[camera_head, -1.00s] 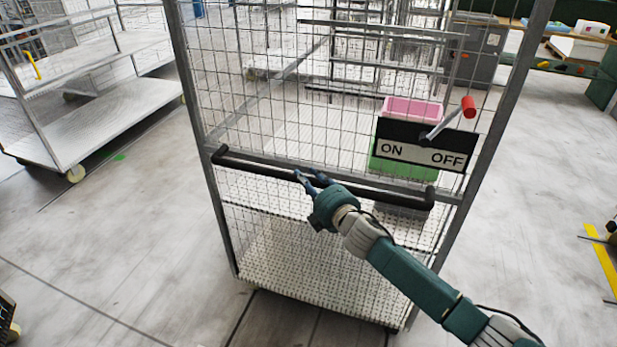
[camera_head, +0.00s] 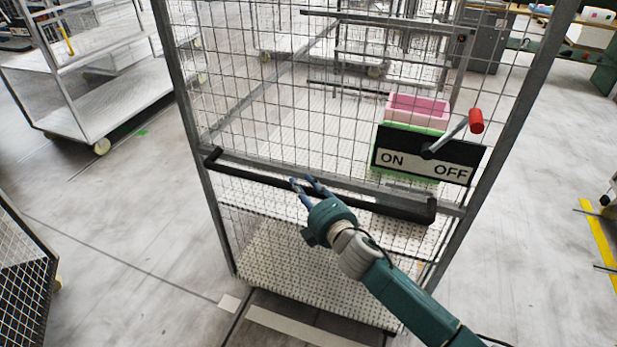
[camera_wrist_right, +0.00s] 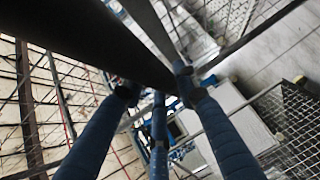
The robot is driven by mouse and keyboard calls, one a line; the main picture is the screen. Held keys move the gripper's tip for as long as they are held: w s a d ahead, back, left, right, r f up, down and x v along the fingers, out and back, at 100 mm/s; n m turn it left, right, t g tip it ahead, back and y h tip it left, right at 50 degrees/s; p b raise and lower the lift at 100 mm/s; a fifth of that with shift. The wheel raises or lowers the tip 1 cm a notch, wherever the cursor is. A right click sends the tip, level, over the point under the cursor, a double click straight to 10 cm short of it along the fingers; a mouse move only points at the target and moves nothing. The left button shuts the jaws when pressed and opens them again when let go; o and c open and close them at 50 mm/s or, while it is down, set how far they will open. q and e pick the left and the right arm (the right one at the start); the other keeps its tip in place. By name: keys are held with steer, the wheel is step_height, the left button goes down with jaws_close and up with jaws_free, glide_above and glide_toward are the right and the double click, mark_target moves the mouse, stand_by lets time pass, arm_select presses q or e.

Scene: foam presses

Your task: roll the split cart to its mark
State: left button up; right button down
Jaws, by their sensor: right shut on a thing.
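The mesh-sided cart (camera_head: 180,100) stands upright in front of me in the head view, with a grey frame and a white perforated base deck. A black handle bar (camera_head: 250,176) runs across its near side. My right gripper (camera_head: 305,184) is shut on the handle bar near its middle. In the right wrist view the fingers (camera_wrist_right: 155,95) close around the dark bar. White strips (camera_head: 300,328) lie on the floor at the cart's near lower edge; I cannot tell whether they are the mark. My left gripper is out of view.
An ON/OFF plate (camera_head: 392,160) with a red-knobbed lever (camera_head: 476,121) is on the cart's right side, before pink and green crates (camera_head: 418,108). Another shelf cart (camera_head: 125,110) stands left. A mesh panel (camera_head: 22,270) is at lower left. Floor between them is clear.

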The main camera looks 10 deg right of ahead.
steer(key=s+a, duration=0.1)
steer(key=s, duration=0.2)
steer(key=s+a, duration=0.1)
steer(key=shift+s+a+f, duration=0.1)
steer(key=shift+s+a, duration=0.05)
steer(key=shift+a, duration=0.2)
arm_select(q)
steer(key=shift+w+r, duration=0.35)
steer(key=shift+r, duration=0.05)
arm_select(e)
steer(key=shift+s+a, duration=0.3)
steer(key=shift+s, duration=0.15)
steer(key=c, duration=1.3)
jaws_free()
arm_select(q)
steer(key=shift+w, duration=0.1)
arm_select(e)
steer(key=v, duration=1.2)
steer(key=shift+a, duration=0.1)
